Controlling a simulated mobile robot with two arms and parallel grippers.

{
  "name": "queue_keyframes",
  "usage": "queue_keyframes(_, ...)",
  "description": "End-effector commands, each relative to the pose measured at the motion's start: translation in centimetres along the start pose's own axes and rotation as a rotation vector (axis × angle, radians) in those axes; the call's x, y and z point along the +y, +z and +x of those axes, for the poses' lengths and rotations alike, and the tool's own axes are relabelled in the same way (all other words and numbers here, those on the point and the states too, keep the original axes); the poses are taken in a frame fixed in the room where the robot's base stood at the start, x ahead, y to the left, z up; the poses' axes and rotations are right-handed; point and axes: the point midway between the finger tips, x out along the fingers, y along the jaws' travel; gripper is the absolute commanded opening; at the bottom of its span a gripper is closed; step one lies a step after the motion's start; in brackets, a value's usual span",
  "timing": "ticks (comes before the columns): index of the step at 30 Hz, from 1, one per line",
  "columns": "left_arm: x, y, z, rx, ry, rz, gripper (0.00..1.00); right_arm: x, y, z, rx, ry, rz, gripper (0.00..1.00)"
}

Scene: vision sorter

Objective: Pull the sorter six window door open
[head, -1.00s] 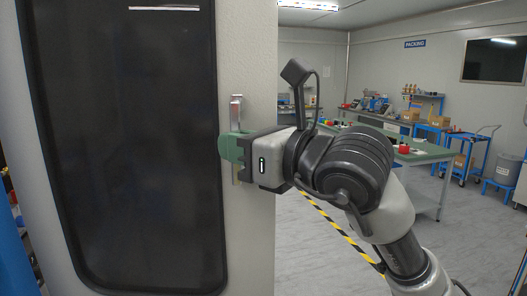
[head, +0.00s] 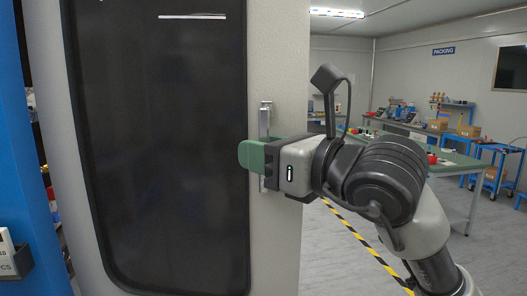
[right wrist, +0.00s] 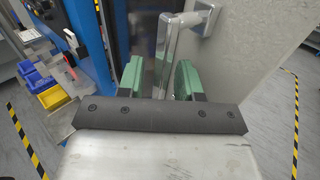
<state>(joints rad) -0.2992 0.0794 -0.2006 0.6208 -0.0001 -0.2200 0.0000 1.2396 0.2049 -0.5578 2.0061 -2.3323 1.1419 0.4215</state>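The sorter's pale door (head: 281,60) with its big dark window (head: 165,140) fills the left and middle of the head view. Its upright metal handle (head: 265,118) is near the door's right edge. My right gripper (head: 255,156) is at the handle, one green finger in front of it and hiding part of the bar. In the right wrist view the handle bar (right wrist: 167,48) stands between the two green fingers of my right gripper (right wrist: 160,78), with a gap beside the bar, so the fingers look open around it. My left gripper is not in view.
A blue post (head: 22,150) stands left of the door, with a narrow gap between. Green-topped tables (head: 455,165) and blue carts (head: 495,165) stand far right. Blue and yellow bins (right wrist: 47,92) show in the right wrist view. The floor (head: 325,265) right of the door is clear.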

Motion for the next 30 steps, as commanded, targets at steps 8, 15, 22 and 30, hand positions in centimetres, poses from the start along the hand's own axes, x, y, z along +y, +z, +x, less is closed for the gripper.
queue_keyframes(8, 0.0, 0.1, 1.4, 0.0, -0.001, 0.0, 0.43, 0.0, -0.3, -3.0, -0.003, -0.002, -0.003, 0.35)
queue_keyframes(15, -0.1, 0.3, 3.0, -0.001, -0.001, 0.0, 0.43, 0.0, -0.3, -7.8, -0.002, -0.002, -0.003, 0.35)
queue_keyframes(22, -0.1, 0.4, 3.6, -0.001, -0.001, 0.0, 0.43, 0.0, -0.1, -10.4, 0.0, 0.0, -0.001, 0.35)
queue_keyframes(30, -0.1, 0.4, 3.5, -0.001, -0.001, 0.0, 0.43, 0.1, 0.0, -10.7, 0.001, 0.001, 0.0, 0.35)
